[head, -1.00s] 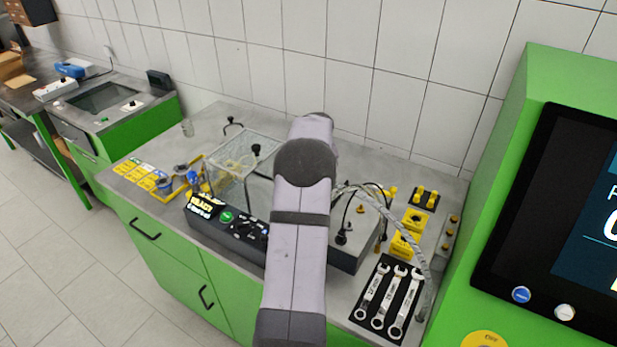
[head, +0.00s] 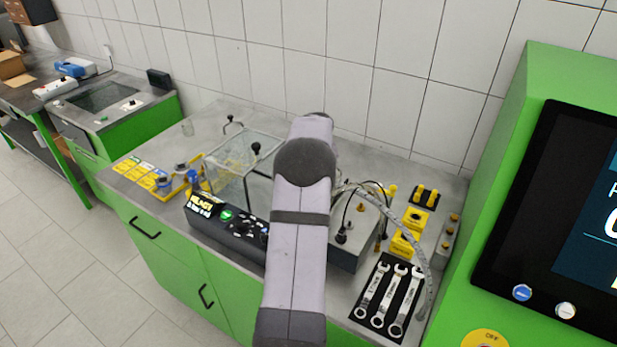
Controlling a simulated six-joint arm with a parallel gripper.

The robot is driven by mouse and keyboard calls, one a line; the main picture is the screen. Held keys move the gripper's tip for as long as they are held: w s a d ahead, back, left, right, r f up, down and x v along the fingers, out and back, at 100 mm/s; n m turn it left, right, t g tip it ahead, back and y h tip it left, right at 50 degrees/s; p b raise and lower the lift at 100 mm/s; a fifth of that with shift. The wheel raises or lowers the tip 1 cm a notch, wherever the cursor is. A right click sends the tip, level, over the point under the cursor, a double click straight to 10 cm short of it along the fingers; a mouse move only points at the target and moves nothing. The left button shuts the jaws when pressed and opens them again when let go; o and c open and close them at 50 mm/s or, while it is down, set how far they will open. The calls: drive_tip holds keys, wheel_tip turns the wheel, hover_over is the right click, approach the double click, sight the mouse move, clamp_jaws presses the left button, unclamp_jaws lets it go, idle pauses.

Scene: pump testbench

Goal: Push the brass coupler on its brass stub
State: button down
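My gripper is not visible; my own grey arm crosses the middle of the head view and hides it. A braided hose (head: 408,236) arcs from behind my arm over the right part of the bench and down past the wrenches. A small brass-coloured fitting (head: 361,208) stands on the grey pump unit (head: 352,255) just right of my arm. Brass-coloured stubs (head: 449,231) sit on a grey block at the bench's right end. I cannot tell which brass piece is the coupler or whether any coupler sits on a stub.
Several wrenches (head: 387,296) lie on a black mat at the front right. Yellow holders (head: 408,240) stand behind them. A clear-covered box (head: 240,165) and a black control panel (head: 228,224) are left of my arm. A large screen cabinet (head: 505,180) bounds the right.

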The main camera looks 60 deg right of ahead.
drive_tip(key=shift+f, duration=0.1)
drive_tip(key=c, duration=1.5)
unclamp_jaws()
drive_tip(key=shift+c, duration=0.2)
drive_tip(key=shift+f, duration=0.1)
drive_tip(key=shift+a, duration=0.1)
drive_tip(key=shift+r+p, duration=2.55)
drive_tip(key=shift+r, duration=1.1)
